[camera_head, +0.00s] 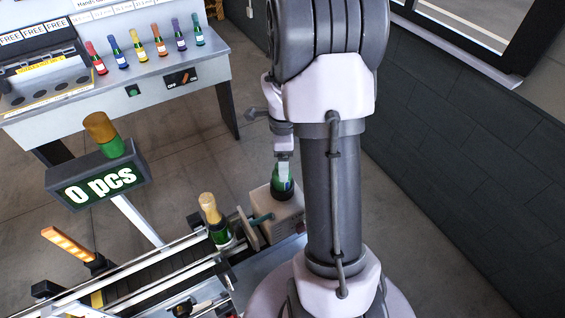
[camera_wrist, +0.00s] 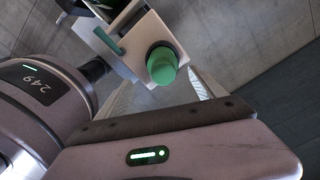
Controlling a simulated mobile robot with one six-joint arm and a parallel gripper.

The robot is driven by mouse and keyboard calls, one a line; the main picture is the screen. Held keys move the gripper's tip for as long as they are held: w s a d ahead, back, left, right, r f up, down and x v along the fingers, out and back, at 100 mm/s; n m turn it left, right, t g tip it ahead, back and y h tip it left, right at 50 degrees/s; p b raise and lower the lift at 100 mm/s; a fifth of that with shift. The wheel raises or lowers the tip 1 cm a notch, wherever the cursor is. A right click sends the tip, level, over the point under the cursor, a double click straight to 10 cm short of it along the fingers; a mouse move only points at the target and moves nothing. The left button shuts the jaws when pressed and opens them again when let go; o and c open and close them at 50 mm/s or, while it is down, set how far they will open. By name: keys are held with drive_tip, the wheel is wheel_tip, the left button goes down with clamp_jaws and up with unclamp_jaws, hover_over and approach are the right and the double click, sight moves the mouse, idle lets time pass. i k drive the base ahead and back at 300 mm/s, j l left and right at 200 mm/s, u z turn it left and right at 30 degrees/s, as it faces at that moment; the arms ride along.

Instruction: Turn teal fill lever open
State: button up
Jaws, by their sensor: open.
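The teal lever (camera_head: 262,218) is a short bar on the side of a beige box (camera_head: 283,216) beside the conveyor. In the wrist view the teal lever (camera_wrist: 107,41) lies slanted along the box (camera_wrist: 130,58), up and left of my gripper. My gripper (camera_head: 283,168) is above the box, partly hidden by my arm. In the wrist view my gripper (camera_wrist: 160,92) is open, its two fingers spread and nothing held. A green rounded piece (camera_wrist: 162,66) on the box shows between and beyond the fingers. I cannot tell whether they touch it.
A gold-topped bottle (camera_head: 214,222) stands on the conveyor (camera_head: 150,270) left of the box. A "0 pcs" sign (camera_head: 98,186) stands farther left. A bench (camera_head: 180,65) with several coloured bottles is at the back left. Floor between bench and box is clear.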

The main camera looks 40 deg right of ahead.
sight(271, 217)
drive_tip(key=k+j+z, duration=0.25)
drive_tip(key=z, duration=0.25)
drive_tip(key=k+j+z, duration=0.15)
drive_tip(key=k+z, duration=0.2)
drive_tip(key=z, duration=0.15)
